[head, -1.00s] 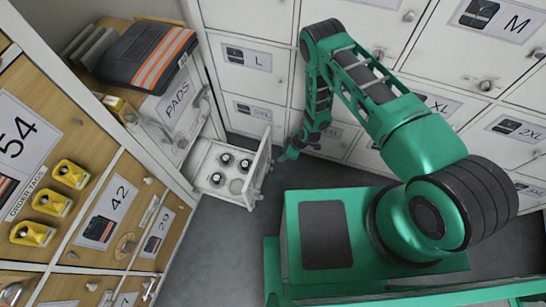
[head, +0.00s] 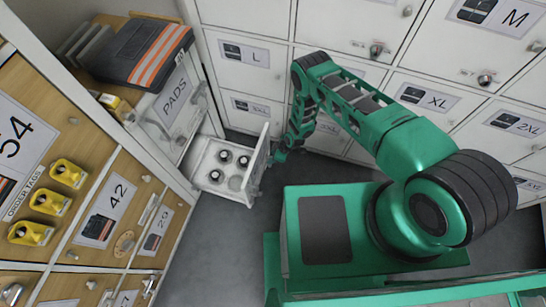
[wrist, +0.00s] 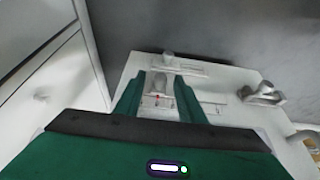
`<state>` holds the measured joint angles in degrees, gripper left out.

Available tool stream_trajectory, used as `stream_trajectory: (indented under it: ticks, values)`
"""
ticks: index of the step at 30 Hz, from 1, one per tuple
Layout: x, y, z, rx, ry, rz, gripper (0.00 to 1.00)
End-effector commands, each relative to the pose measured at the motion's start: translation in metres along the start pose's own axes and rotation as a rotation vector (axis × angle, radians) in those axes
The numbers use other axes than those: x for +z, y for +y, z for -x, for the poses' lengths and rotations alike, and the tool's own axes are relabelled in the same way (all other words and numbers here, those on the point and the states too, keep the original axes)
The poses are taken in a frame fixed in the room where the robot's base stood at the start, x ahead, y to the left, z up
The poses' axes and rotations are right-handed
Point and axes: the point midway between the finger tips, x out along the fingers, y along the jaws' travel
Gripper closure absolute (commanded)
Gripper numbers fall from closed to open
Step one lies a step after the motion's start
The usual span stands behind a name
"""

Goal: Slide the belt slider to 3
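My gripper (wrist: 158,92) has its two green fingers apart in the wrist view, pointing at a white panel (wrist: 225,75). Between the fingers is a small pale block (wrist: 159,81) with a red mark under it, on a pale strip; it may be the belt slider. I see no clear contact with it, and no scale numbers are readable. In the head view my gripper (head: 279,157) is small, close to the outer front of an open white drawer (head: 254,172). The slider cannot be made out there.
A knob (wrist: 168,58) stands just beyond the fingertips, and a metal handle (wrist: 263,92) sits to the right. The drawer holds several round dark-topped items. White lockers (head: 245,75) stand behind, and a wooden cabinet (head: 75,230) is at left. Grey floor lies before the drawer.

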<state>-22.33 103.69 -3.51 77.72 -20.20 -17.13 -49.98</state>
Motion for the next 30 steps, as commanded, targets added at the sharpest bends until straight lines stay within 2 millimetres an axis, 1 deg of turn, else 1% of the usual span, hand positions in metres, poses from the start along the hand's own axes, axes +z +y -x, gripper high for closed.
stream_trajectory:
  ticks: [2,3,5,6,7,12,18,26,27,28,29,30]
  values:
    - [0.000,0.000,0.000,0.000,0.000,0.000,0.64]
    - [0.000,0.000,0.000,0.000,0.000,0.000,0.74]
    - [0.000,0.000,0.000,0.000,0.000,0.000,0.88]
    - [0.000,0.000,0.000,0.000,0.000,0.000,0.98]
    - [0.000,0.000,0.000,0.000,0.000,0.000,1.00]
    - [0.000,-0.002,0.000,-0.001,0.000,0.000,1.00]
    - [0.001,-0.026,0.000,-0.002,-0.001,0.000,1.00]
    - [0.001,-0.026,0.000,0.001,0.000,-0.001,1.00]
    - [0.001,-0.026,0.000,0.001,0.000,-0.001,0.74]
    - [0.001,-0.026,0.000,0.001,0.000,-0.001,0.67]
    - [0.001,-0.026,0.000,0.000,0.000,-0.001,0.64]
    - [0.001,-0.026,0.000,0.001,0.000,-0.001,0.64]
